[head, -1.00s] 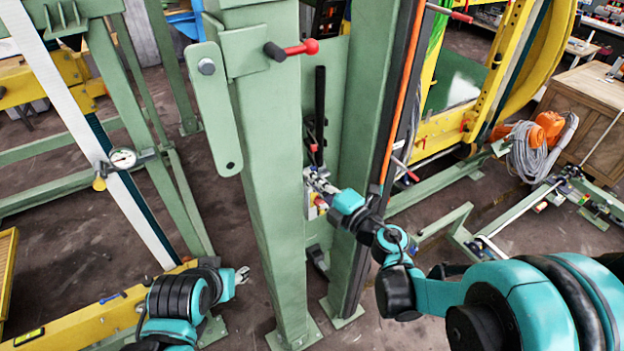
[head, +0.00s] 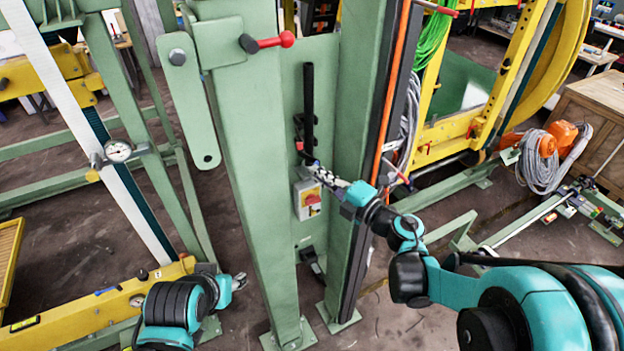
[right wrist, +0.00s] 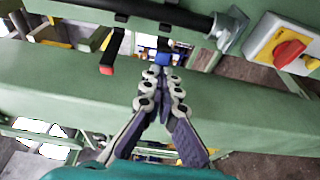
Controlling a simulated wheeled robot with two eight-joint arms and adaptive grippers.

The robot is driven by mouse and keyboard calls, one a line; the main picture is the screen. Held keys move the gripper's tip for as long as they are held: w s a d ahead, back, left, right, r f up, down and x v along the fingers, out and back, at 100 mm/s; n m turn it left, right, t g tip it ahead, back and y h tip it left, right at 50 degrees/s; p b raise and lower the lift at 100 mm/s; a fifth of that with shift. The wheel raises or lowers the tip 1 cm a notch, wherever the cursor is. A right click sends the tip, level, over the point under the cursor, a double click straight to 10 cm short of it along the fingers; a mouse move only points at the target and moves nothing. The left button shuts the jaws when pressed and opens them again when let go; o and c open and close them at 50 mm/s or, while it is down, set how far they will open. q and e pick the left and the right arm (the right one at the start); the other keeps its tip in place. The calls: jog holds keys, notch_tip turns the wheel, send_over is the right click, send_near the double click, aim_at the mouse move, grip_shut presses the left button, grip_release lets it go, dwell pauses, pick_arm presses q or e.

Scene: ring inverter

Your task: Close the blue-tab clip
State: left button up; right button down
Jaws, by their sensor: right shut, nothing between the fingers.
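The blue tab (right wrist: 164,57) of the clip shows in the right wrist view, under a black bar, just beyond my fingertips. My right gripper (right wrist: 162,76) is shut and empty, its tips pointing at the tab; I cannot tell whether they touch it. In the head view, my right gripper (head: 316,172) reaches between the two green posts, just above the switch box. The clip is too small there to make out its state. My left gripper (head: 240,281) hangs low, left of the near post, away from the clip; its finger opening is too small to judge.
A red tab (right wrist: 107,60) hangs left of the blue one under the black bar (right wrist: 150,12). A yellow-grey box with a red rotary switch (head: 309,199) sits below my right gripper. The near green post (head: 245,150) stands left and a red-knobbed lever (head: 270,42) juts from it.

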jog(key=w+d+b, duration=0.2)
jog(key=w+d, duration=0.3)
jog(key=w, duration=0.1)
jog(key=shift+w+d+b, duration=0.15)
jog(key=shift+w+b, duration=0.05)
jog(key=shift+b, duration=0.1)
jog(key=shift+w, duration=0.1)
dwell(0.4)
dwell(0.4)
